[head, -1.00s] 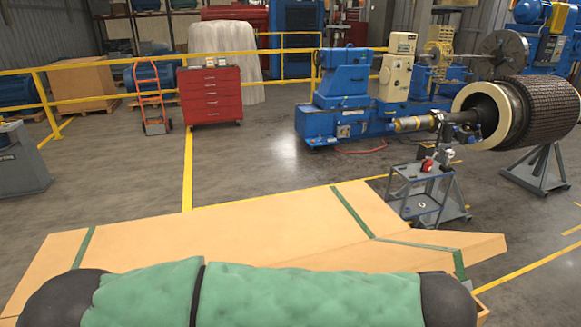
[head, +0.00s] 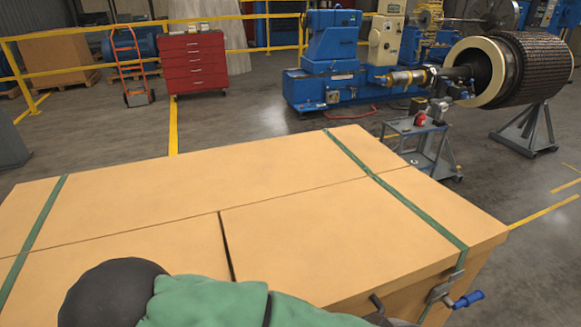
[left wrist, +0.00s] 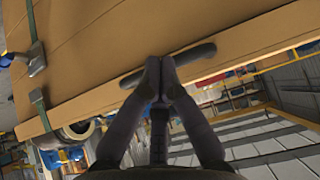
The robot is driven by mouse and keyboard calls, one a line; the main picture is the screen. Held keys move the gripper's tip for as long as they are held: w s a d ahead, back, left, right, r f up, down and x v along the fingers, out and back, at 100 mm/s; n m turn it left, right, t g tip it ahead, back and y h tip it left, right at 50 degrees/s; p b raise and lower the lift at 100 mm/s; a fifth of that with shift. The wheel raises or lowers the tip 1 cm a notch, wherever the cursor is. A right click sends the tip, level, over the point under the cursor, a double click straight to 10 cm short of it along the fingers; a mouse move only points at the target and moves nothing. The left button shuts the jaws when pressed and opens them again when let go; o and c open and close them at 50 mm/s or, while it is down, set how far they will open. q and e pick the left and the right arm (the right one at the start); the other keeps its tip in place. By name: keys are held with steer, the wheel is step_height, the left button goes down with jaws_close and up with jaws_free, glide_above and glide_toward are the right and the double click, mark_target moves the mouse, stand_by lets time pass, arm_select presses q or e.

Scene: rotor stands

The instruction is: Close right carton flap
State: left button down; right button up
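The tan carton (head: 180,190) fills the lower head view. Its right flap (head: 330,235) lies flat or nearly flat, beside the left front panel (head: 120,270) with a thin dark gap between them. Green straps cross the top. My left arm's green sleeve covers part of the carton's front, and hides the left gripper in the head view. In the left wrist view my left gripper (left wrist: 161,61) has its fingertips together at a dark handle (left wrist: 195,55) on the carton's wall; I cannot tell whether they hold it. My right gripper is out of view.
A clasp with a blue lever (head: 467,299) sticks out at the carton's right front corner. Beyond the carton stand a grey cart (head: 420,150), a rotor on a stand (head: 535,70), a blue machine (head: 330,75) and a red cabinet (head: 194,62). Open floor lies between.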

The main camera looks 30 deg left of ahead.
arm_select(q)
steer(key=shift+f+b, duration=1.4)
steer(key=shift+f, duration=1.05)
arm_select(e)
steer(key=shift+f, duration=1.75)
arm_select(q)
steer(key=shift+s, duration=0.1)
steer(key=shift+d, duration=0.1)
